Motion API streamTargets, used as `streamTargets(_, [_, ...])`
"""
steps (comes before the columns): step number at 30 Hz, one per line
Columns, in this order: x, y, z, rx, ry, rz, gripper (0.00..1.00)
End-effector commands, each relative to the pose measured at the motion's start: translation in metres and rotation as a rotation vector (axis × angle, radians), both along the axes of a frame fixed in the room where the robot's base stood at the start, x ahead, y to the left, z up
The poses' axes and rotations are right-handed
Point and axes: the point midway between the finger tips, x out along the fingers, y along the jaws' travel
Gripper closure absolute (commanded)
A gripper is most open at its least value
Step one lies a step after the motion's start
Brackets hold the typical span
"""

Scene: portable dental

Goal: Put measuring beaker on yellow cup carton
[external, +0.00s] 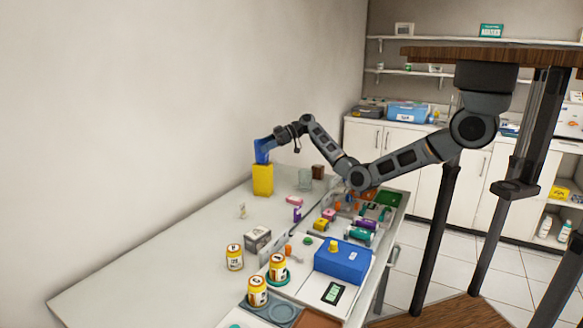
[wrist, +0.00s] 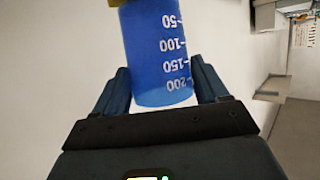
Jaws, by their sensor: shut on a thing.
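The measuring beaker (wrist: 158,55) is blue with white graduation marks and fills the upper middle of the wrist view. My gripper (wrist: 160,88) is shut on it, with one dark finger on each side. In the external view the beaker (external: 264,146) is right above the yellow cup carton (external: 263,180), slightly tilted, and my gripper (external: 272,141) comes at it from the right. The carton stands upright on the far part of the white counter. A yellow edge (wrist: 125,2) shows at the top of the wrist view by the beaker. I cannot tell whether beaker and carton touch.
A clear glass beaker (external: 305,179) and a brown box (external: 318,171) stand right of the carton. An open drawer (external: 350,215) holds several small items. Yellow-labelled jars (external: 235,257) and a blue box (external: 342,260) stand nearer. The counter left of the carton is clear.

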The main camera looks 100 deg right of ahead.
Motion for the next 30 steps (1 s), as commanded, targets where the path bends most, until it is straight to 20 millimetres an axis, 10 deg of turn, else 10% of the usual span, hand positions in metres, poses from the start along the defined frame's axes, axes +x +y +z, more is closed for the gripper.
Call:
streamTargets(13, [-0.0001, -0.0002, -0.0121, 0.0, -0.001, -0.001, 0.63])
streamTargets(14, [-0.0002, -0.0001, -0.0124, 0.0, 0.0, -0.001, 0.26])
streamTargets(15, [-0.0002, -0.0001, -0.0114, 0.0, 0.0, -0.001, 0.22])
streamTargets(22, [-0.0001, -0.0001, -0.0113, 0.0, 0.0, 0.0, 0.01])
streamTargets(30, [-0.0001, -0.0002, -0.0089, 0.0, 0.0, -0.001, 0.01])
